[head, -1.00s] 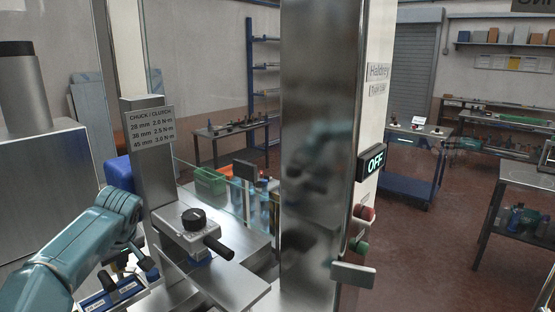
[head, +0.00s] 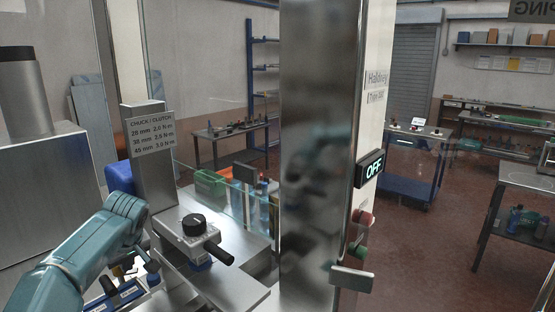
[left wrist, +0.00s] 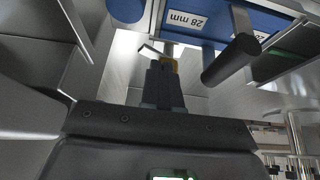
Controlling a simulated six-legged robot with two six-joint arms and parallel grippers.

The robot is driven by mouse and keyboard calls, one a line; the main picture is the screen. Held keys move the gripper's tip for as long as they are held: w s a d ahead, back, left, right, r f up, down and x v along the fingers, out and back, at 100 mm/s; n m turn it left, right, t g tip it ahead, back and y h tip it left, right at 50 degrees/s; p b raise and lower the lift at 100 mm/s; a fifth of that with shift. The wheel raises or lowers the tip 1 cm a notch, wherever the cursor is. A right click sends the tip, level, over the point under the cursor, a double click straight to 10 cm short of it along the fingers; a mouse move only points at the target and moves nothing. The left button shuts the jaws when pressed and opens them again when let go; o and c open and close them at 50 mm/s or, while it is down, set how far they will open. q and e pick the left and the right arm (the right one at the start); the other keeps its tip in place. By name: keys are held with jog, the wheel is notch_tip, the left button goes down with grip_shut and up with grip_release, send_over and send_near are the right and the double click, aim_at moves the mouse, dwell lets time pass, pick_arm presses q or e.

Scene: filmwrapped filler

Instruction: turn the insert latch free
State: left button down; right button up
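A metal fixture block (head: 190,240) carries a round black knob (head: 193,224) and a black bar handle (head: 218,253). In the left wrist view a black cylindrical handle (left wrist: 231,60) hangs at upper right, in front of a blue plate marked 28 mm (left wrist: 184,20). My left gripper (head: 148,268) is low, just left of the fixture. In the left wrist view its dark fingers (left wrist: 162,82) are close to a small yellow part (left wrist: 170,62) and a thin metal lever (left wrist: 155,51); I cannot tell whether they grip it. Which part is the insert latch is not clear. My right gripper is not in view.
A sign listing chuck and clutch sizes (head: 152,135) stands behind the fixture. A steel post (head: 318,150) and a glass pane rise to its right. An OFF display (head: 370,170) and red and green buttons (head: 362,218) sit on the frame.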

pick_arm(q)
jog(key=shift+d+f, duration=0.25)
notch_tip(320, 180, up, 6)
jog(key=shift+d+r, duration=0.15)
jog(key=shift+s, duration=0.1)
